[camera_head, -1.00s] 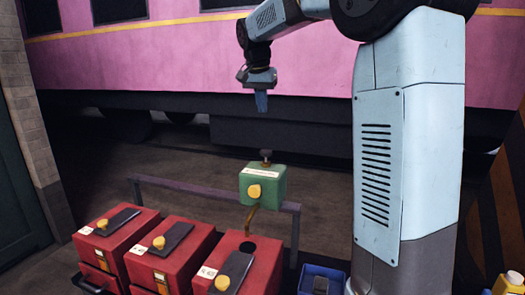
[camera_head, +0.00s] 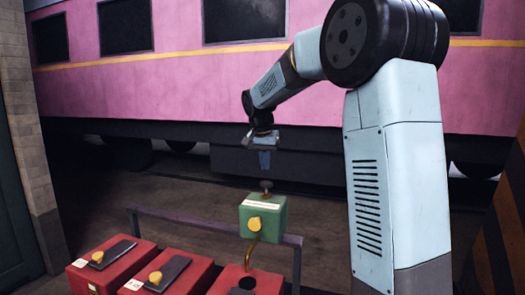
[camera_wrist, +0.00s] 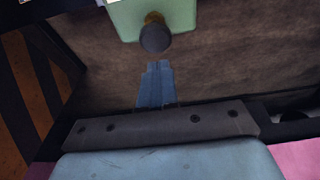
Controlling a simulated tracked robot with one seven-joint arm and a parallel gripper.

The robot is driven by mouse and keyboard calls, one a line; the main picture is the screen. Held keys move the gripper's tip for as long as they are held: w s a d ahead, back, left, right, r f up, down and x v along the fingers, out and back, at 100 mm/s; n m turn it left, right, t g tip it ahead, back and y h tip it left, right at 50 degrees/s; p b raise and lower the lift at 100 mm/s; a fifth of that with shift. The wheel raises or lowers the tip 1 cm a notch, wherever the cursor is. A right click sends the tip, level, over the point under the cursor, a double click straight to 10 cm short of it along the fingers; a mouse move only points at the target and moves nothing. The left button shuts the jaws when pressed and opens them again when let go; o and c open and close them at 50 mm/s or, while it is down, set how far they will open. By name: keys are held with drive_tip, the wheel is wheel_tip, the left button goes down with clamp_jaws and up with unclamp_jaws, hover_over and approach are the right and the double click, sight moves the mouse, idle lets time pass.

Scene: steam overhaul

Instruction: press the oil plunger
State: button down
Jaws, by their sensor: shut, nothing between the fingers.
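The oil plunger (camera_head: 266,184) is a small dark knob on a short brass stem on top of a green oiler box (camera_head: 262,217) with a yellow knob on its front. The box is fixed on a rail above the red boxes. My gripper (camera_head: 264,168) points down above the plunger, its blue fingers shut and empty, with a small gap between the tips and the knob. In the wrist view the plunger knob (camera_wrist: 155,38) lies just ahead of my shut fingertips (camera_wrist: 157,68), and the green box (camera_wrist: 180,15) shows behind it.
Several red boxes (camera_head: 180,278) with yellow knobs stand in a row at the bottom; a brass spout comes down from the green box over the right one. A metal rail (camera_head: 190,222) runs behind them. A pink carriage (camera_head: 160,80) fills the back.

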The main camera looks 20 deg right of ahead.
sight(265, 183)
drive_tip(key=shift+f, duration=2.25)
wheel_tip(265, 183, down, 2)
drive_tip(key=shift+f, duration=0.2)
drive_tip(key=shift+s+f, duration=0.1)
drive_tip(key=shift+f, duration=0.2)
wheel_tip(265, 183, up, 5)
drive_tip(key=shift+f, duration=0.15)
drive_tip(key=v, duration=1)
